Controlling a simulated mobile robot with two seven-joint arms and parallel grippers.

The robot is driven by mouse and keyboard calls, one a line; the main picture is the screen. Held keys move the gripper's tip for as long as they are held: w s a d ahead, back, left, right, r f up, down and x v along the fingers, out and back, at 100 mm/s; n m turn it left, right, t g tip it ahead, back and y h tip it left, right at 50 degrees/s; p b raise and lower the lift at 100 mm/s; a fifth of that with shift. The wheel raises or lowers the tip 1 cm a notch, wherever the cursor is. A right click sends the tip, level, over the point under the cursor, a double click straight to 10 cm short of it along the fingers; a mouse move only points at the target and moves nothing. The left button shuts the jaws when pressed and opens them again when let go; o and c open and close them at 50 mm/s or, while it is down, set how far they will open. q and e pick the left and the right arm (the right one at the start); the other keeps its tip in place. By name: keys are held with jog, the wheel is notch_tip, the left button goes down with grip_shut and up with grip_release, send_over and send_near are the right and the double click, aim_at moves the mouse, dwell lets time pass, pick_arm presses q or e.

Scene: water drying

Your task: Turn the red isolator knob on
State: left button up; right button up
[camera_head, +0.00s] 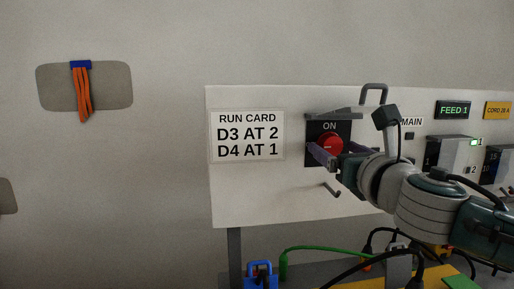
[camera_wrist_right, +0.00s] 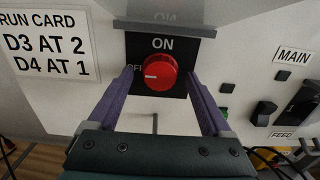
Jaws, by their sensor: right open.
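The red isolator knob (camera_head: 330,145) sits on a black plate on the white panel, below the word ON. In the right wrist view the knob (camera_wrist_right: 161,73) has a white mark pointing left, toward an OFF label partly hidden by a finger. My right gripper (camera_wrist_right: 161,76) is open. Its two purple fingers stand on either side of the knob, with a visible gap on each side; I cannot tell how far their tips are from the plate. My left gripper is not in view.
A grey hood (camera_head: 334,115) juts out above the knob. A small peg (camera_head: 331,190) sticks out below it. A run card (camera_head: 248,136) is left of the knob. A MAIN label (camera_wrist_right: 293,56) and switch units are to the right. Cables and a blue padlock-like item (camera_head: 261,275) lie below.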

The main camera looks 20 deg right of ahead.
grip_shut()
dwell(0.7)
